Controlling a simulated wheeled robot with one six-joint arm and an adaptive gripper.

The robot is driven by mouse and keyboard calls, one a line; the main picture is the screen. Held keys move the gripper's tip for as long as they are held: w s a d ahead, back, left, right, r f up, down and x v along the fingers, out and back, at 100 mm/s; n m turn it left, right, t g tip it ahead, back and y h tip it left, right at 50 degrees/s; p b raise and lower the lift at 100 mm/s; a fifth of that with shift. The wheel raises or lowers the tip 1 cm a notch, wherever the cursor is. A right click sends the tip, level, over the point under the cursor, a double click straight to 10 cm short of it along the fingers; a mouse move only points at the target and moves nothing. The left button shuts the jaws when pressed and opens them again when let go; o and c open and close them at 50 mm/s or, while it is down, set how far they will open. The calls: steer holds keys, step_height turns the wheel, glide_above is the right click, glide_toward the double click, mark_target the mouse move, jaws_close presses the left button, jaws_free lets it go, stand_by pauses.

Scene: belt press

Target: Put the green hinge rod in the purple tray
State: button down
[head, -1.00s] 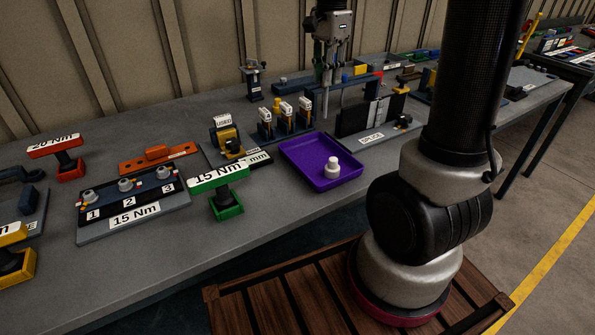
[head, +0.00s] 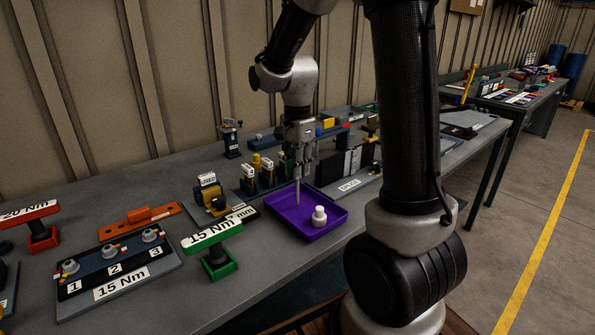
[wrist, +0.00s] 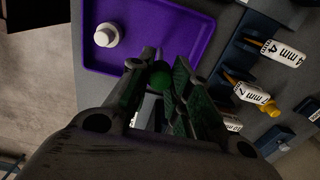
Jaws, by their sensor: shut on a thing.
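The purple tray (head: 338,222) lies on the workbench in the head view, with a white stepped round piece (head: 319,216) inside it. The tray also shows in the wrist view (wrist: 190,30). My gripper (head: 297,160) is above the tray's back left part, pointing down. It is shut on the green hinge rod, whose round green end (wrist: 160,79) shows between the fingers in the wrist view. In the head view a thin grey shaft (head: 297,192) hangs down from the fingers over the tray. I cannot tell whether its lower end touches the tray floor.
Upright holders with labelled pieces (head: 267,172) stand just behind the tray. A green 15 Nm stand (head: 217,259) is to its left. A grey plate marked SPLICE (head: 350,185) is behind right. Bare bench lies in front of the tray.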

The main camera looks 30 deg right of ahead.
steer(key=shift+f, duration=0.45)
steer(key=c, duration=1.3)
jaws_free()
steer(key=shift+f, duration=0.1)
step_height(320, 180, up, 11)
steer(key=s+n+t, duration=0.1)
steer(key=s+n, duration=0.4)
steer(key=s, duration=0.2)
steer(key=s+d+r+n+t, duration=0.1)
steer(key=s+n+t, duration=0.1)
steer(key=s+n, duration=0.3)
steer(key=s+r+n+t, duration=0.1)
steer(key=s+n, duration=0.4)
steer(key=s, duration=0.3)
steer(key=shift+s+d+n, duration=0.25)
steer(key=shift+s+n, duration=0.15)
